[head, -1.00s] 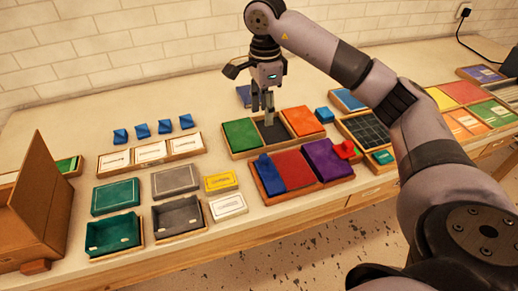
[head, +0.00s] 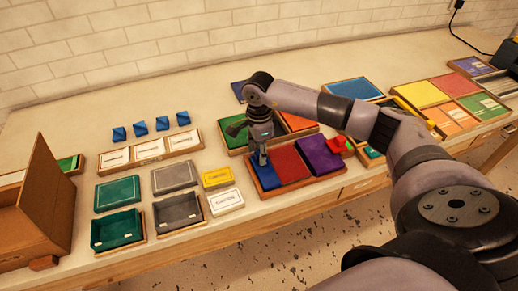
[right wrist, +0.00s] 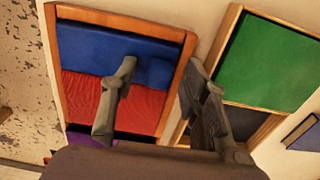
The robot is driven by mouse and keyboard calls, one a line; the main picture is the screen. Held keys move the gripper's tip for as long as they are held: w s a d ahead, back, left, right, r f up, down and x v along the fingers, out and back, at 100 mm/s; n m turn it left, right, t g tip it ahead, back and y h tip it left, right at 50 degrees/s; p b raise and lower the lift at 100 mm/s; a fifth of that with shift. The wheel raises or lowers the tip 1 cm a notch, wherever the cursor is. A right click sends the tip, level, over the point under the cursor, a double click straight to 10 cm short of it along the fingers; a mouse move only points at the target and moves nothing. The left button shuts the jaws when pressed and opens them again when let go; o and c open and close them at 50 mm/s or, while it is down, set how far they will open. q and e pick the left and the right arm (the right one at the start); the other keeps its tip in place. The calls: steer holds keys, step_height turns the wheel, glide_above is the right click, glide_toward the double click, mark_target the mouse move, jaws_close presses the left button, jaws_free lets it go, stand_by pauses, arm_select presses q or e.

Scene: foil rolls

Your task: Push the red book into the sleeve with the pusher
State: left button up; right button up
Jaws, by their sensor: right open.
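A flat red piece (head: 290,165), which may be the red book, lies in a wooden tray (head: 312,184) between a blue piece (head: 265,176) and a purple piece (head: 320,155). My right gripper (head: 262,160) is open and points down over the blue piece. In the right wrist view the red piece (right wrist: 105,100) lies below the fingers. There a small blue block (right wrist: 158,73) shows between the open fingertips (right wrist: 157,75), not gripped. I cannot tell which thing is the sleeve or the pusher. My left gripper is out of view.
A tray with a green panel (head: 240,138) stands just behind. A small red block (head: 338,145) sits on the tray's right side. A brown open box (head: 45,205) stands far left. Teal and grey boxes, white cards and several blue blocks fill the left; coloured trays fill the right.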

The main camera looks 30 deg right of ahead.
jaws_close()
stand_by(0.6)
stand_by(0.3)
